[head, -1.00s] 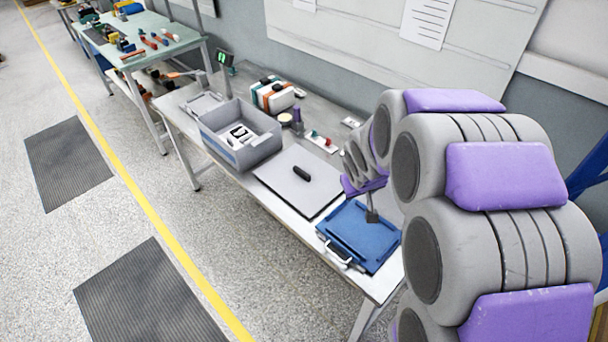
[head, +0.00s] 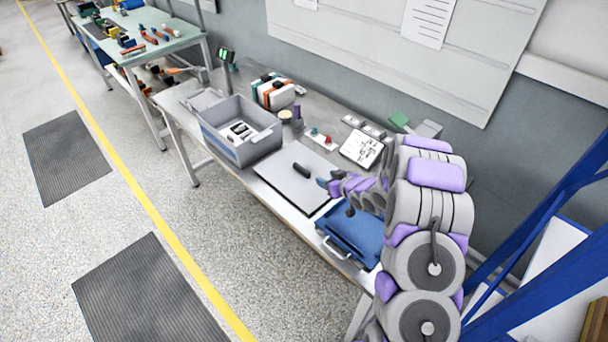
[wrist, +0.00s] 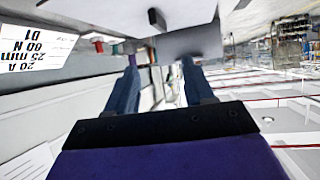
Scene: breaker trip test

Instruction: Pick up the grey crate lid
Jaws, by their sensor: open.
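The grey crate lid (head: 283,183) is a flat panel with a dark bar handle (head: 302,170). It lies on the bench between the grey crate and the blue case. My gripper (head: 329,185) is at the lid's right side, a short way right of the handle and apart from it. In the wrist view, my two blue fingers (wrist: 160,82) are spread with nothing between them. A pale surface with a dark knob, likely the lid (wrist: 105,10) and its handle (wrist: 156,19), shows beyond the fingertips at the top.
The open grey crate (head: 250,151) stands left of the lid with small items inside. A blue case (head: 355,235) lies to the right, under my arm. Behind are a printed sheet (head: 362,149), small parts (head: 320,138) and orange-white boxes (head: 275,95).

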